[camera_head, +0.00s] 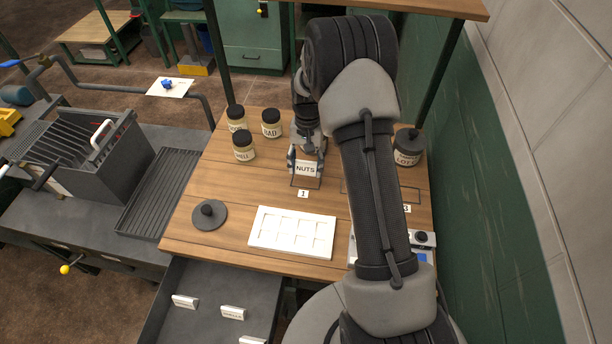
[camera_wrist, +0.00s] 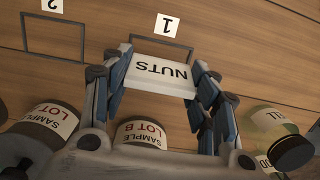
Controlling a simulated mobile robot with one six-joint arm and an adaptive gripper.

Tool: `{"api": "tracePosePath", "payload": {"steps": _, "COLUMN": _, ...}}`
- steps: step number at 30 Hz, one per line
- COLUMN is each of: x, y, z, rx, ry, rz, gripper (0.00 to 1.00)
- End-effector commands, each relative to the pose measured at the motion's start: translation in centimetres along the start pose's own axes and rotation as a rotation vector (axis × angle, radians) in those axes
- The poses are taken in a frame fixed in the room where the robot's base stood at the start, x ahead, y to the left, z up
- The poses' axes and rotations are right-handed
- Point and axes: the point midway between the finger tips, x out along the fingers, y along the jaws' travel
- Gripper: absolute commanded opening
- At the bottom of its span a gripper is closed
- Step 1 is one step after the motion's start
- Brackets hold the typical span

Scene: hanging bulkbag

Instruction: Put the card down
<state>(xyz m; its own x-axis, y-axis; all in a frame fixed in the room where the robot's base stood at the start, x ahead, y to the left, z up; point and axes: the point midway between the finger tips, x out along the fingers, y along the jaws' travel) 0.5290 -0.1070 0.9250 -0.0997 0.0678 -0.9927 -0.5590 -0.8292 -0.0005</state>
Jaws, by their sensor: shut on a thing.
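A white card marked NUTS (camera_head: 306,168) is held upright in my gripper (camera_head: 306,165) above the wooden table. In the wrist view, the card (camera_wrist: 162,74) sits between the two blue-padded fingers of my gripper (camera_wrist: 160,82), which are shut on its sides. A dark outlined rectangle (camera_head: 305,182) with a white label 1 (camera_head: 303,194) lies on the table at the card. In the wrist view the label 1 (camera_wrist: 168,24) is just past the card. I cannot tell whether the card touches the table.
Jars (camera_head: 271,124) stand left of my gripper, and a LOT jar (camera_head: 407,148) stands right. Jars marked SAMPLE (camera_wrist: 142,132) are close to my fingers. A white compartment tray (camera_head: 292,232) and a dark round lid (camera_head: 209,214) lie nearer. An open drawer (camera_head: 205,300) holds more cards.

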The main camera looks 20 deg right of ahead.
Motion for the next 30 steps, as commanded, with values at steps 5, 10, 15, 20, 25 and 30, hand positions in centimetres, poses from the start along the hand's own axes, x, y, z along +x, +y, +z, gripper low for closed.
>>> {"api": "tracePosePath", "payload": {"steps": 5, "x": 1.1, "y": 0.0, "z": -0.2, "rx": 0.000, "ry": 0.001, "rz": 0.000, "gripper": 0.42}}
{"api": "tracePosePath", "payload": {"steps": 10, "x": 3.8, "y": 0.0, "z": -0.4, "rx": -0.001, "ry": -0.001, "rz": 0.000, "gripper": 0.42}}
{"api": "tracePosePath", "payload": {"steps": 15, "x": 4.8, "y": 0.0, "z": -0.6, "rx": -0.001, "ry": 0.001, "rz": -0.001, "gripper": 0.42}}
{"api": "tracePosePath", "payload": {"steps": 20, "x": 4.7, "y": 0.0, "z": -0.6, "rx": -0.001, "ry": 0.001, "rz": -0.001, "gripper": 0.42}}
{"api": "tracePosePath", "payload": {"steps": 25, "x": 5.1, "y": 0.0, "z": -0.6, "rx": -0.001, "ry": 0.001, "rz": 0.000, "gripper": 0.56}}
{"api": "tracePosePath", "payload": {"steps": 30, "x": 5.0, "y": 0.0, "z": -0.6, "rx": -0.001, "ry": 0.001, "rz": -0.001, "gripper": 0.67}}
